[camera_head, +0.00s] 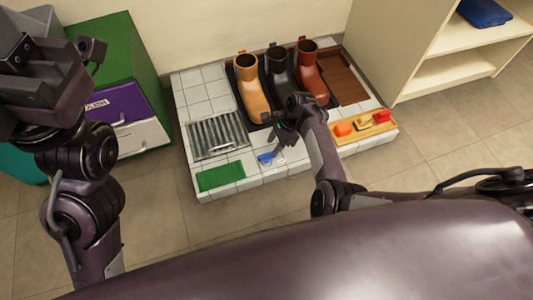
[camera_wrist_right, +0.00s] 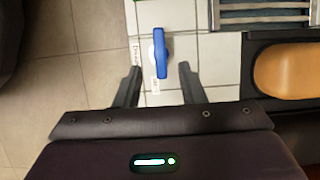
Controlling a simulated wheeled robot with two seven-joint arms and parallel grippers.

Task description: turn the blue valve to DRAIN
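The blue valve (camera_head: 265,158) sits on the white tiled platform between the metal grate and my right gripper. In the right wrist view its blue handle (camera_wrist_right: 160,54) points along the picture's vertical. Small white labels (camera_wrist_right: 153,85) lie beside it, too small to read. My right gripper (camera_wrist_right: 159,70) is open and empty, its fingers apart on either side of the handle's near end; I cannot tell whether they touch it. My left gripper (camera_head: 40,60) is at the upper left, away from the platform; its fingers do not show clearly.
The tiled platform (camera_head: 197,90) bears a metal grate (camera_head: 217,134), a green mat (camera_head: 220,176), several boots (camera_head: 252,90) and a wooden tray (camera_head: 365,128) with orange and red items. A green cabinet with a purple drawer (camera_head: 113,105) stands left, a cream shelf (camera_head: 440,50) right.

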